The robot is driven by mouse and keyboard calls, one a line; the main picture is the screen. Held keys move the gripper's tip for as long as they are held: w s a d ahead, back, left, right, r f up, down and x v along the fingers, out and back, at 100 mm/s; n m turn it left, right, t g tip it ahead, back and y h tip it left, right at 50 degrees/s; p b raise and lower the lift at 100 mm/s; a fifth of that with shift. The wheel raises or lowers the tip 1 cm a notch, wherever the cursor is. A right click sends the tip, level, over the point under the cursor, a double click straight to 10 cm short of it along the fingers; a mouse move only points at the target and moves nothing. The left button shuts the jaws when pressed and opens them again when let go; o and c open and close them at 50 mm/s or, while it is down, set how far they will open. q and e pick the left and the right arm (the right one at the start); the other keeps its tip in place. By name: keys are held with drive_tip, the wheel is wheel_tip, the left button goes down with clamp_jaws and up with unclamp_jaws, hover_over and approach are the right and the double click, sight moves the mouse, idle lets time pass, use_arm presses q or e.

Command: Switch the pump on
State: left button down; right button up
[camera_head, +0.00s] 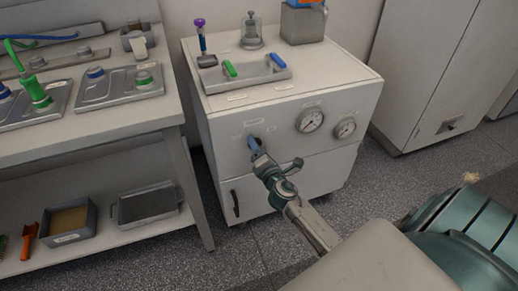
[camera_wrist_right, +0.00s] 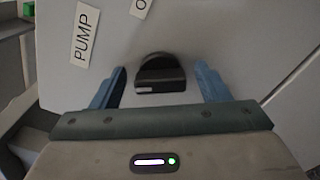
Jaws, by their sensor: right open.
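The pump switch is a dark rotary knob (camera_wrist_right: 160,74) on the light front panel (camera_wrist_right: 220,50) of a cabinet. A label reading PUMP (camera_wrist_right: 86,35) is beside it, and a second label (camera_wrist_right: 140,7) is partly cut off. My right gripper (camera_wrist_right: 160,70) is open, with one blue finger on each side of the knob and visible gaps between. In the head view my right gripper (camera_head: 255,144) is at the cabinet's (camera_head: 225,128) front panel and hides the knob. My left gripper is not in view.
A tray (camera_head: 243,76) with green and blue handles is on the cabinet top. A workbench (camera_head: 110,118) stands left, a tall cabinet (camera_head: 425,70) right. Floor in front is clear.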

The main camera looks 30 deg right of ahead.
drive_tip(key=c, duration=1)
